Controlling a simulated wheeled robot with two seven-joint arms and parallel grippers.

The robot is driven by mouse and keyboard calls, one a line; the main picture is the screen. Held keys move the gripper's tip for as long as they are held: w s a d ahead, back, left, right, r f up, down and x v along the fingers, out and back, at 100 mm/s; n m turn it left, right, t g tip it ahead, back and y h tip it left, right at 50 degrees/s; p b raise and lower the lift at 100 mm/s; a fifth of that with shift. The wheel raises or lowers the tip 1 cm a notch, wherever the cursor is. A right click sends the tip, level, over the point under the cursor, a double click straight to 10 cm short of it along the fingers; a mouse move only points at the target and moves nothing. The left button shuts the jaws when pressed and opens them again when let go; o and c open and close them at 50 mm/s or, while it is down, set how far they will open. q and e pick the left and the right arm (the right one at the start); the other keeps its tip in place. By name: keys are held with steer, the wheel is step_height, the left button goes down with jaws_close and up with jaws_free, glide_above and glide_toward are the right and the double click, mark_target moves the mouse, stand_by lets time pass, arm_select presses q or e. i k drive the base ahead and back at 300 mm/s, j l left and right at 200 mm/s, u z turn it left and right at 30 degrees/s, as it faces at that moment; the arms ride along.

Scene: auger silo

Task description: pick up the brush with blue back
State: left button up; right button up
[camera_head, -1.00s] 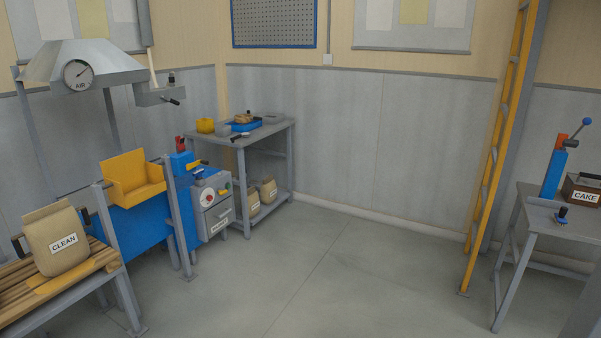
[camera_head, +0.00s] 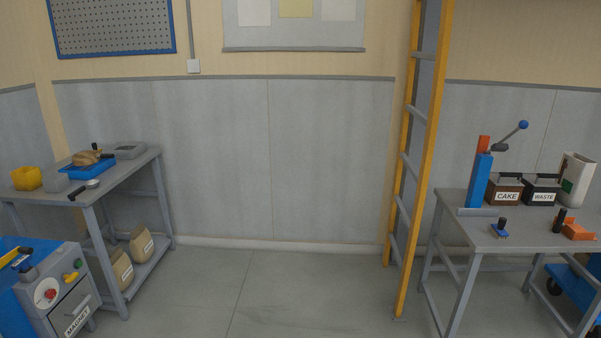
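A small item with a blue base and a dark upright handle (camera_head: 500,230) sits on the grey right-hand table (camera_head: 470,205), near its front edge. It looks like the brush with blue back, but its bristles are too small to make out. Neither of my grippers is in the head view.
Behind it on that table stand a blue post with a lever (camera_head: 480,180), a CAKE box (camera_head: 507,196) and a WASTE box (camera_head: 542,197). An orange item (camera_head: 578,230) lies to its right. A yellow ladder (camera_head: 425,160) stands left of the table. The middle floor (camera_head: 290,290) is clear.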

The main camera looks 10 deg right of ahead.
mark_target(498, 229)
steer(key=i+l+z, duration=0.1)
steer(key=i+z, duration=0.25)
steer(key=i, duration=0.15)
steer(key=i+z, duration=0.3)
steer(key=i, duration=0.15)
steer(key=i+j+z, duration=0.1)
steer(key=i+z, duration=0.25)
steer(key=i, duration=0.15)
steer(key=i+l+z, duration=0.1)
steer(key=i+l, duration=0.2)
steer(key=i, duration=0.2)
steer(key=i+l+z, duration=0.1)
steer(key=i+l, duration=0.15)
steer(key=i, duration=0.3)
steer(key=i+l, duration=0.2)
steer(key=l, duration=0.15)
steer(key=i+l, duration=0.15)
steer(key=l, duration=0.2)
steer(key=i+l, duration=0.2)
steer(key=l, duration=0.15)
steer(key=k+z, duration=0.05)
